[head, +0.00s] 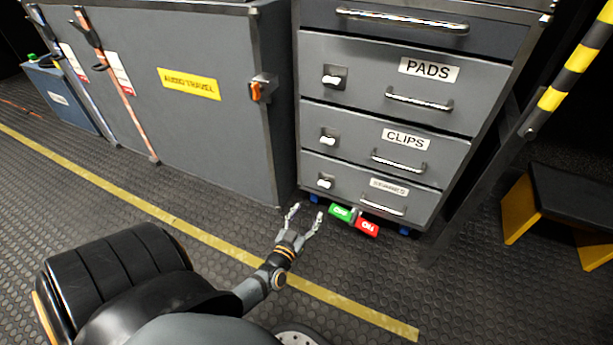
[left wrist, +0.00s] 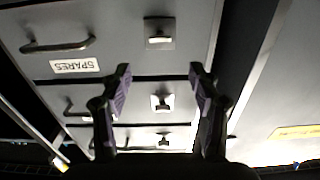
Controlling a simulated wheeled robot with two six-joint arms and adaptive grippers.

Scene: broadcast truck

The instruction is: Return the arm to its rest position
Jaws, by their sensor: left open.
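My left gripper (head: 306,212) is open and empty, low over the floor in front of the drawer cabinet (head: 290,110). Its two spread fingers also show in the left wrist view (left wrist: 159,74), with nothing between them and drawer fronts beyond. That view is upside down, with a drawer labelled SPARES (left wrist: 140,40) at its top. In the head view the fingertips appear just left of a green and red pedal (head: 367,228) at the cabinet's foot. I cannot tell the exact gap to the cabinet. My right gripper is not in view.
A large grey case (head: 200,125) with a yellow label stands left of the cabinet. A black and yellow step stool (head: 570,195) and a striped post (head: 575,60) are at the right. A yellow line (head: 140,200) crosses the clear dark floor.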

